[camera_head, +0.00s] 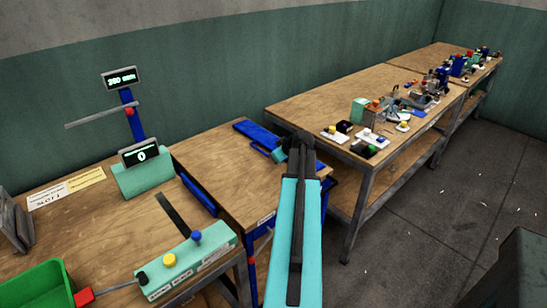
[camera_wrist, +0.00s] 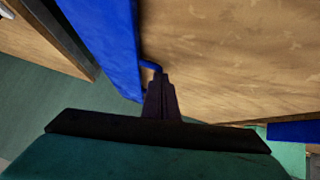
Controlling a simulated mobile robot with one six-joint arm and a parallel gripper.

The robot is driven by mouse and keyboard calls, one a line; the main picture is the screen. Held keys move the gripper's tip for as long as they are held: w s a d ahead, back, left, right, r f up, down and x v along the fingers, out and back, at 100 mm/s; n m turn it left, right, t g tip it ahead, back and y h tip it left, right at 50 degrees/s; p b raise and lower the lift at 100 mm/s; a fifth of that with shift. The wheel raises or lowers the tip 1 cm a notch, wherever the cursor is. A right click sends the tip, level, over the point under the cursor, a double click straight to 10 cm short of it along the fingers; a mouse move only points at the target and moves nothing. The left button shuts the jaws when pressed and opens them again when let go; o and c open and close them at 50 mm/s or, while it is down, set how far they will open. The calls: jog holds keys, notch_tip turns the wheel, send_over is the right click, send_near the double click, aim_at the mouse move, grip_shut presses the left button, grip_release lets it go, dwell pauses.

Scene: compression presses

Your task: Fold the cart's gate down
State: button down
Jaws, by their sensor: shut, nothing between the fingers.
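The cart (camera_head: 222,160) has a wooden top on a blue frame and stands between two workbenches. Its blue gate (camera_head: 257,132) shows at the far right edge of the cart top, partly hidden by my arm. In the wrist view the gate is a blue panel (camera_wrist: 105,40) running down the left of the wooden top (camera_wrist: 230,60). A small bent blue rod (camera_wrist: 151,66) sticks out beside it. My gripper (camera_wrist: 159,88) is shut and empty, its fingertips close to the rod and panel; I cannot tell whether they touch.
The left bench holds a teal display stand (camera_head: 143,178), a teal control box (camera_head: 187,262) and a green bin (camera_head: 38,285). The right bench (camera_head: 320,105) carries several small parts close beyond my arm. A blue rail (camera_head: 198,195) lies along the cart's left side.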

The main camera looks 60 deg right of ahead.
jog(key=shift+r, duration=0.4)
jog(key=r, duration=0.1)
jog(key=a+r+p, duration=0.1)
jog(key=r, duration=0.1)
jog(key=shift+w+r, duration=0.15)
jog(key=shift+r, duration=0.1)
jog(key=b+v, duration=0.2)
jog(key=v, duration=0.7)
jog(key=shift+s+r, duration=0.2)
jog(key=shift+s, duration=0.25)
jog(key=shift+d, duration=0.15)
